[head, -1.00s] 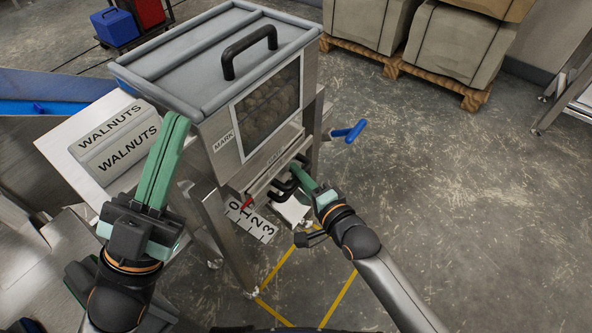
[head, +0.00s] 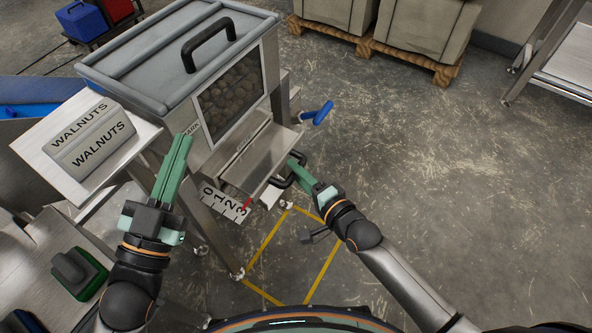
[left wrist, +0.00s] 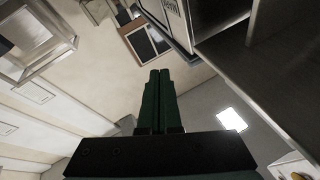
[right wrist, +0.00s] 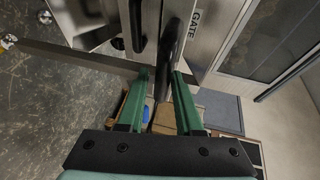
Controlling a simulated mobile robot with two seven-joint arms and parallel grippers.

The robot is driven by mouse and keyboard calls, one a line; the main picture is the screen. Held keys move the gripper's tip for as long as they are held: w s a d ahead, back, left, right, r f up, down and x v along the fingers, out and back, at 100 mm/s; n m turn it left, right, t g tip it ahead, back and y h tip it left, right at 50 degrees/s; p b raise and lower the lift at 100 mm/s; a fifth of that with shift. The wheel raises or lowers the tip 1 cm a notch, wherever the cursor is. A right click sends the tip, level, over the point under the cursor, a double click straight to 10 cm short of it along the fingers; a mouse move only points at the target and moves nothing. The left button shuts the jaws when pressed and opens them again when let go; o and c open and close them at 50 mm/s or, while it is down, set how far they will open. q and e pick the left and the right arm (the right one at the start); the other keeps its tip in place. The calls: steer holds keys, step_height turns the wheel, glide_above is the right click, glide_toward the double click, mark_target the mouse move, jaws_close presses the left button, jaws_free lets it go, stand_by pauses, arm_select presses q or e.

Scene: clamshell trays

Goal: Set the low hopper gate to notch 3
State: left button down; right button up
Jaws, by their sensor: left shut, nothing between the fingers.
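The steel hopper (head: 165,75) has its low gate (head: 250,160) slid out at the front. A white notch scale (head: 222,203) numbered 0 to 3 hangs below it, and the red pointer (head: 247,203) is at the 3. My right gripper (head: 294,165) is at the gate's black handle (head: 282,182). In the right wrist view the fingers stand partly apart with the handle (right wrist: 171,45) between them; contact is hard to see. My left gripper (head: 186,138) is shut and empty, left of the hopper; it also shows in the left wrist view (left wrist: 160,75).
A side shelf (head: 40,155) with a WALNUTS block (head: 95,138) stands left of the hopper. A blue-handled lever (head: 318,113) sticks out on the hopper's right. Yellow floor lines (head: 262,245) mark the ground below. The floor to the right is clear up to the pallets (head: 400,58).

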steer(key=shift+o, duration=1.2)
steer(key=shift+a, duration=0.1)
arm_select(q)
step_height(320, 180, down, 18)
steer(key=s+n+g+y+p, duration=0.1)
steer(key=n+g+y+p, duration=0.2)
steer(key=g, duration=0.4)
steer(key=shift+s+a+f+n+g+y, duration=0.2)
steer(key=shift+s+a+n+g+y, duration=0.1)
steer(key=shift+a+y, duration=0.2)
arm_select(e)
steer(key=v, duration=1.2)
steer(key=shift+s+r, duration=0.15)
steer(key=shift+r, duration=0.05)
arm_select(q)
steer(key=shift+r, duration=0.1)
